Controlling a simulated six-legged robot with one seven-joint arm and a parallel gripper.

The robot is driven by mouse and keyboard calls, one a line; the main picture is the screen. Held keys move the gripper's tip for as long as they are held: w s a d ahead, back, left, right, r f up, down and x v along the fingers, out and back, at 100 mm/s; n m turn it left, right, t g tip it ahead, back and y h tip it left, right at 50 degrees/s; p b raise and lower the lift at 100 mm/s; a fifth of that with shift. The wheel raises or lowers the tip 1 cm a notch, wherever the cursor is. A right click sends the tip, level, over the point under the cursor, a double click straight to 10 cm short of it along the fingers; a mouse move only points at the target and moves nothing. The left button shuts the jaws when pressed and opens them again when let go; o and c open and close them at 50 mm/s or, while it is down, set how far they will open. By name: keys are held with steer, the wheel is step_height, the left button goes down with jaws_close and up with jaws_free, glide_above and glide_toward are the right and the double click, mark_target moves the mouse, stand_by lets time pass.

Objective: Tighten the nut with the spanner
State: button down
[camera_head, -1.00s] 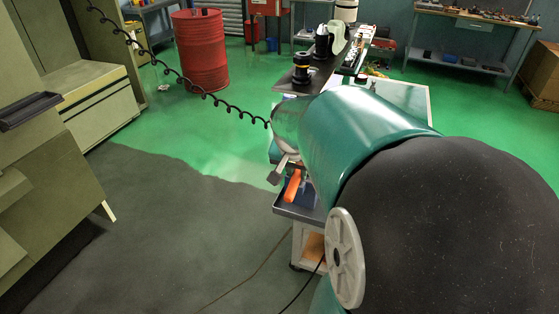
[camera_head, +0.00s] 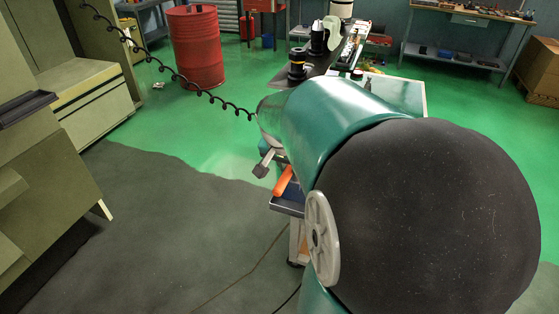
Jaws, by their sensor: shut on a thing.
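My teal and black arm fills the right half of the view and hides most of the work area. At its far end a small grey piece with a dark block, seemingly part of my gripper (camera_head: 264,165), shows left of the arm. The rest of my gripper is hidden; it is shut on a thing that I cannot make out. The spanner and the nut cannot be made out. An orange handle (camera_head: 283,180) shows at the edge of the tooling cart (camera_head: 288,203), right of the grey piece; I cannot tell what it belongs to.
Black tool holders (camera_head: 297,64) stand on a dark shelf beyond my arm. A coiled black cable (camera_head: 180,77) hangs across the upper left. Grey-green cabinets (camera_head: 45,160) stand at left, a red drum (camera_head: 196,45) behind. The floor between the cabinets and cart is clear.

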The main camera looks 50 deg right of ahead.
steer(key=shift+w, duration=0.15)
steer(key=shift+w+a+m, duration=0.2)
steer(key=shift+w+m, duration=0.3)
steer(key=shift+m, duration=0.1)
steer(key=shift+w+a+m+g, duration=0.1)
steer(key=shift+w+m+g, duration=0.3)
steer(key=shift+w+m, duration=0.2)
stand_by(0.3)
steer(key=shift+w+a+m, duration=0.1)
steer(key=shift+w+m, duration=0.5)
steer(key=shift+w, duration=0.05)
steer(key=shift+g, duration=0.3)
